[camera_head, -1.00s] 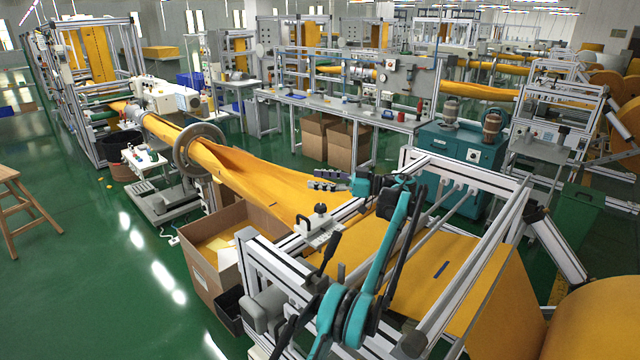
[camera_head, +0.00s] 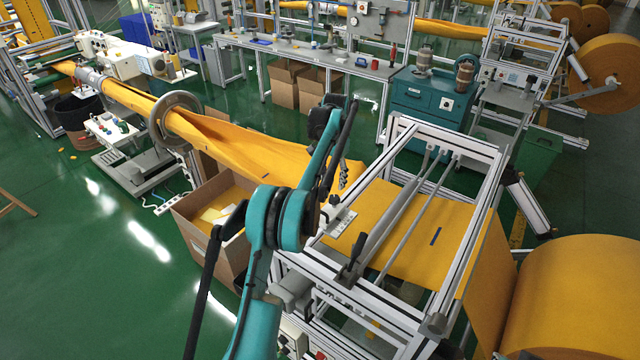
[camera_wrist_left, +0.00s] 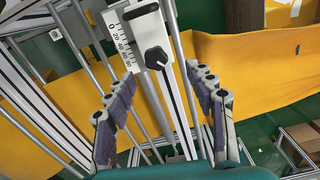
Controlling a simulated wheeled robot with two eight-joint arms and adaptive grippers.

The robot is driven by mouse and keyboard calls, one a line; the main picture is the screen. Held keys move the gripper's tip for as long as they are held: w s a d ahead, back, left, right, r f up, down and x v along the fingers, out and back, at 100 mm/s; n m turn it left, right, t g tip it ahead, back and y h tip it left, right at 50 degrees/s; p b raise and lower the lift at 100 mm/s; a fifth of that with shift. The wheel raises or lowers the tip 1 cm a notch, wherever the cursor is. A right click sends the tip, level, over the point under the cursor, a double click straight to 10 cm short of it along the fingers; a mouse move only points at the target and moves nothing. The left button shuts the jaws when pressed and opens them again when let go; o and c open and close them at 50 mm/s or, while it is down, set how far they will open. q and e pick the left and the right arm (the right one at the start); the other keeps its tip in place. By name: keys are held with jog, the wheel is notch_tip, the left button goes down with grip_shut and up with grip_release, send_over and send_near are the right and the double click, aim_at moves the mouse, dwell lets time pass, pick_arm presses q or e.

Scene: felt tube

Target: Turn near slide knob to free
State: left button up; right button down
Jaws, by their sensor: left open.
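The slide knob (camera_wrist_left: 156,58) is black and sits on a pale metal slide block on a rail, beside a white numbered scale (camera_wrist_left: 118,38), in the left wrist view. In the head view the knob (camera_head: 335,200) is small and dark, above the scale plate (camera_head: 343,222) on the frame's left rail. My left gripper (camera_wrist_left: 160,76) is open and empty, its two fingers spread either side of the rail, with the knob beyond and between the tips. In the head view my left gripper (camera_head: 343,177) hangs downward above the slide. The knob's exact setting is too small to tell.
Orange felt (camera_head: 440,220) runs through the aluminium frame (camera_head: 480,160) and narrows toward a metal ring (camera_head: 176,122). A dark lever (camera_head: 351,268) stands nearer on the frame. A cardboard box (camera_head: 190,228) stands left of the frame. A large felt roll (camera_head: 580,290) lies at right.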

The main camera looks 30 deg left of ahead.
aim_at(334, 198)
pick_arm(q)
jog(key=f, duration=0.7)
jog(key=shift+w+d+f, duration=0.1)
jog(key=shift+d+f, duration=0.1)
jog(key=shift+d, duration=0.15)
jog(key=shift+d+f, duration=0.1)
jog(key=shift+d, duration=0.1)
jog(key=shift+a, duration=0.1)
jog(key=c, duration=1.2)
